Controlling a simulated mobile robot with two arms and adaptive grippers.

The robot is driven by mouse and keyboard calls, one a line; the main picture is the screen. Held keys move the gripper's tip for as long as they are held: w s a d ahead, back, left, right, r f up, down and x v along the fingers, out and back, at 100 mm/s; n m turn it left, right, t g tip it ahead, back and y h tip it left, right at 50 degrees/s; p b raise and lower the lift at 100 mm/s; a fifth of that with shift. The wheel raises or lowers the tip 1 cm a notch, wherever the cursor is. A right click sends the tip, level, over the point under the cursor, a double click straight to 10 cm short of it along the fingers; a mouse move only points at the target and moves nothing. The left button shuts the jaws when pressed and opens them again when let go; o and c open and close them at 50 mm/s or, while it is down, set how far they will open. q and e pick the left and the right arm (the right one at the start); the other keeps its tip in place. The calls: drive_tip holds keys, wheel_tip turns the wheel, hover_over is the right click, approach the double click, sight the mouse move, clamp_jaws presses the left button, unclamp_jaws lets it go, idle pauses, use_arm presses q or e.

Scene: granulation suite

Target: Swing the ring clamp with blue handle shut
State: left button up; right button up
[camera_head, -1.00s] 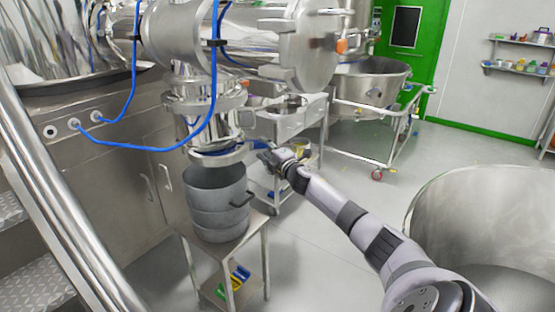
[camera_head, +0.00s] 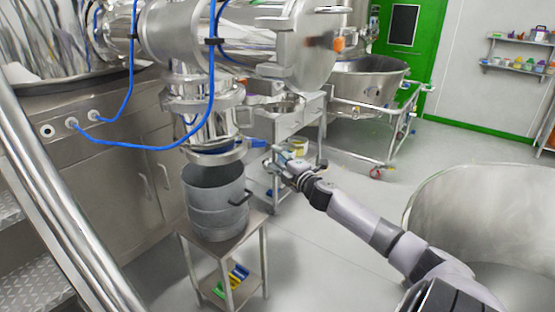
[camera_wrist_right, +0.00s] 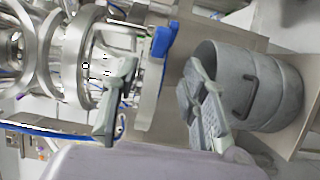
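The ring clamp (camera_head: 217,154) is a steel band at the lower end of the vertical steel outlet, above the grey drum. Its blue handle (camera_head: 255,144) sticks out to the right, towards my right gripper. In the right wrist view the blue handle (camera_wrist_right: 163,41) stands at the top of the clamp ring (camera_wrist_right: 150,92). My right gripper (camera_head: 272,160) is just right of the handle in the head view. Its fingers (camera_wrist_right: 158,98) are spread apart with nothing held between them. I cannot tell how far the clamp stands open. My left gripper is out of view.
The grey drum (camera_head: 217,200) stands open on a small steel table (camera_head: 232,234) below the outlet. Blue hoses (camera_head: 137,65) hang at the left. A wheeled bin (camera_head: 368,85) stands behind. A large steel vessel (camera_head: 490,205) is at the right, with open floor between.

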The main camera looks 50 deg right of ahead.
drive_tip(key=shift+c, duration=0.5)
drive_tip(key=s+y+b, duration=0.1)
drive_tip(key=s+d+n+y+b, duration=0.1)
drive_tip(key=s+b, duration=0.1)
drive_tip(key=s+d+f+n+y+b, duration=0.1)
drive_tip(key=shift+s+d+f, duration=0.1)
drive_tip(key=shift+s+d, duration=0.05)
drive_tip(key=shift+s, duration=0.2)
drive_tip(key=c, duration=0.5)
drive_tip(key=a+r+n+y+b, duration=0.1)
drive_tip(key=s+a+r+n+y+b, duration=0.1)
drive_tip(key=y, duration=0.1)
drive_tip(key=shift+y, duration=0.3)
clamp_jaws()
approach(251, 143)
drive_tip(key=shift+w+a, duration=0.9)
drive_tip(key=shift+w, duration=0.75)
drive_tip(key=shift+w+d+f+p, duration=0.1)
drive_tip(key=shift+w+d+p, duration=0.4)
drive_tip(key=shift+w, duration=0.2)
drive_tip(key=shift+d, duration=0.15)
